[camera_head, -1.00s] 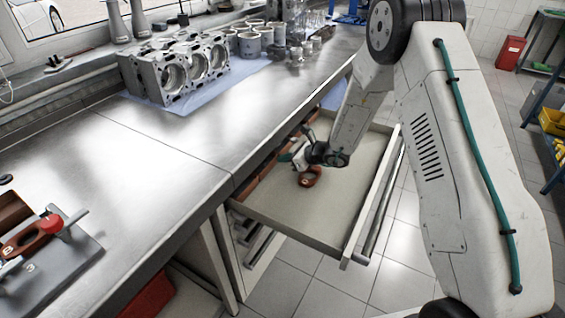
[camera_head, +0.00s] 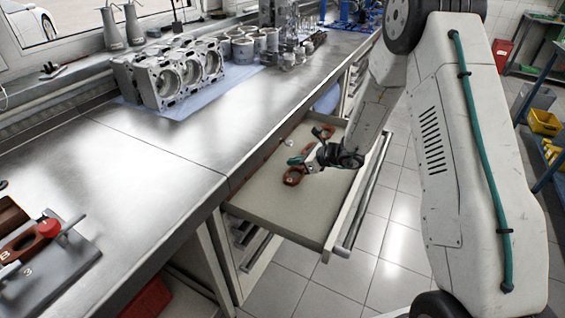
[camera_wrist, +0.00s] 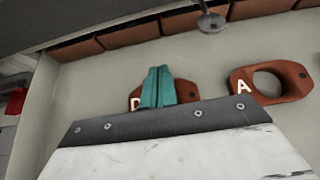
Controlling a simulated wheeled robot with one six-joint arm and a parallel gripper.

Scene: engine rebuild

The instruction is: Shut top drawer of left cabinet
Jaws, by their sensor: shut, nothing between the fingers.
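The top drawer (camera_head: 277,222) of the cabinet (camera_head: 232,262) under the workbench stands open, its front panel (camera_head: 348,215) and long bar handle (camera_head: 366,200) at the right. My gripper (camera_head: 296,161) is over the drawer's interior, behind the front panel. Its teal fingertips, also in the wrist view (camera_wrist: 158,87), are together and hold nothing. Inside the drawer lie reddish-brown ringed parts; one marked A (camera_wrist: 270,83) is right of the fingers, and one marked D (camera_wrist: 134,101) is partly hidden behind them. I cannot tell whether the gripper touches anything.
The steel workbench (camera_head: 130,165) overhangs the drawer at the left. On it are an engine block (camera_head: 170,75) and a tool board (camera_head: 45,270) with a red knob. Tiled floor (camera_head: 385,225) is clear beyond the drawer front. A blue shelf rack stands at the far right.

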